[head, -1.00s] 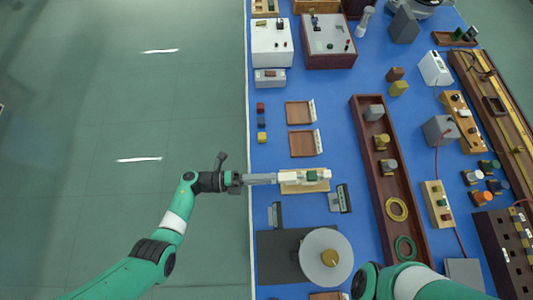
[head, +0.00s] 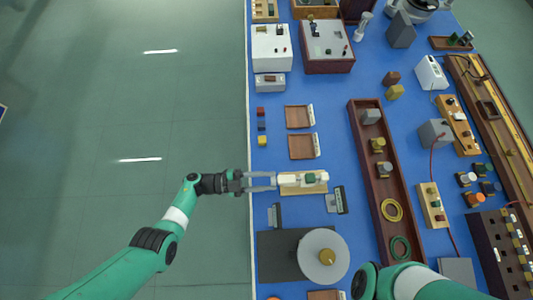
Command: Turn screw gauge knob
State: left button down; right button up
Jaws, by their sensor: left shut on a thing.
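The screw gauge (head: 311,178) lies on a pale wooden block near the left edge of the blue bench, with a green part and a whitish body. My left gripper (head: 273,181) reaches in from the left, level with the gauge. Its two grey fingers are shut on the knob at the gauge's left end. The knob itself is mostly hidden between the fingertips. My right arm shows at the bottom right, but its gripper is out of view.
A grey disc with a brass knob (head: 326,256) stands below the gauge. Small metal brackets (head: 337,200) sit beside it. Brown trays (head: 303,146) lie above. A long brown rack (head: 375,175) stands to the right. Open floor lies left of the bench.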

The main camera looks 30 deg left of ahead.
pick_arm(q)
jog(key=shift+n+p, duration=0.35)
jog(key=shift+n, duration=1.95)
jog(key=shift+c, duration=2.2)
grip_release()
jog(key=v, duration=1.1)
jog(key=shift+s+a, duration=0.15)
jog(key=shift+a, duration=0.15)
